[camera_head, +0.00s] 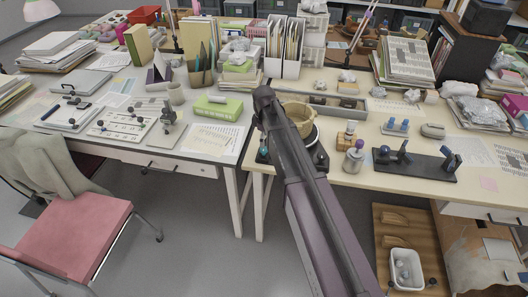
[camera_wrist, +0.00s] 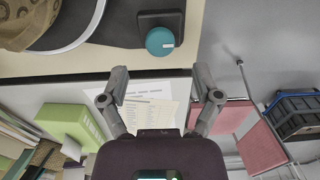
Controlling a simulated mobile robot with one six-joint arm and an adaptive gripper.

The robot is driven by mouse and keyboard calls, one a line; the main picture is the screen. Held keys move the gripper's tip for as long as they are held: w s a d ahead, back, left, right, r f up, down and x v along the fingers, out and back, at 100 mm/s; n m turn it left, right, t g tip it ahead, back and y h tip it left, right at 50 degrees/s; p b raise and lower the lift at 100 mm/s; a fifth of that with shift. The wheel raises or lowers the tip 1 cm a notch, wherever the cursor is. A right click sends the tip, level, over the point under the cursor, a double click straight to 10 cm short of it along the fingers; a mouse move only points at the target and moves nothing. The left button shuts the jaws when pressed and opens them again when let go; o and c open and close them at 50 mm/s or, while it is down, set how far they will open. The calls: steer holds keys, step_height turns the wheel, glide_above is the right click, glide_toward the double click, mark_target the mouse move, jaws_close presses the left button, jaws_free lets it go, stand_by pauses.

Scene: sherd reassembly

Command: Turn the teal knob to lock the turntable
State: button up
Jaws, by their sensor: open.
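The teal knob (camera_wrist: 160,42) is round, has a short pale mark on its face, and sits on a dark square base in the wrist view. It also shows in the head view as a small teal spot (camera_head: 263,155) left of my arm, at the table's near left edge. The turntable (camera_wrist: 88,22) is beside the knob, with its pale rim showing and a tan vessel (camera_wrist: 25,22) on it. My gripper (camera_wrist: 160,88) is open and empty, with its fingers spread below the knob in the wrist view, apart from it. My arm partly hides the turntable in the head view.
A gap separates this table from the left desk, which bears a green box (camera_head: 217,107). A metal canister with a purple top (camera_head: 354,158) and a dark stand (camera_head: 415,164) stand to the right. A pink chair (camera_head: 68,235) is at the lower left.

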mark_target(264, 150)
steer(key=shift+f+b, duration=2.2)
steer(key=shift+f, duration=0.3)
steer(key=shift+c, duration=0.2)
jaws_close()
